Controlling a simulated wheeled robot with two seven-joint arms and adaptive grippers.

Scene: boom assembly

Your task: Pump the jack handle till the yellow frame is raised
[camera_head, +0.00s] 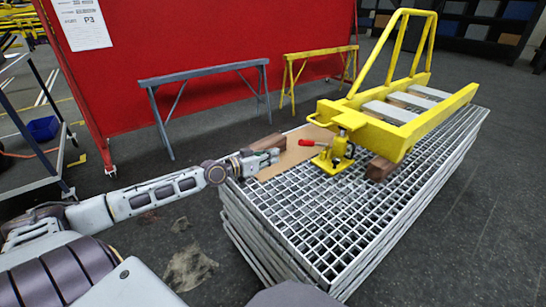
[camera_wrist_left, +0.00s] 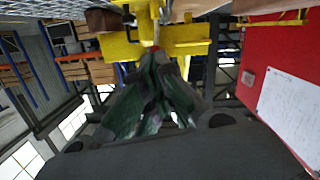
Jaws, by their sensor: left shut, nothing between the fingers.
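The yellow frame (camera_head: 408,134) lies on a stack of gratings, with a brown block (camera_head: 380,168) under its near end. The yellow jack (camera_head: 334,154) stands on the top grating at the frame's near left end; it also shows at the top of the left wrist view (camera_wrist_left: 122,48). Its handle has a red grip (camera_head: 306,144) pointing left. My left gripper (camera_head: 276,156) is shut and empty, left of the red grip with a small gap in the head view. Its dark fingers (camera_wrist_left: 155,65) point at the jack in the left wrist view. My right gripper is not visible.
A cardboard sheet (camera_head: 283,163) and a brown block (camera_head: 270,143) lie beside my left gripper on the grating (camera_head: 330,222). A grey trestle (camera_head: 205,76), a yellow trestle (camera_head: 318,54) and a red panel (camera_head: 220,32) stand behind. The grating's near part is clear.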

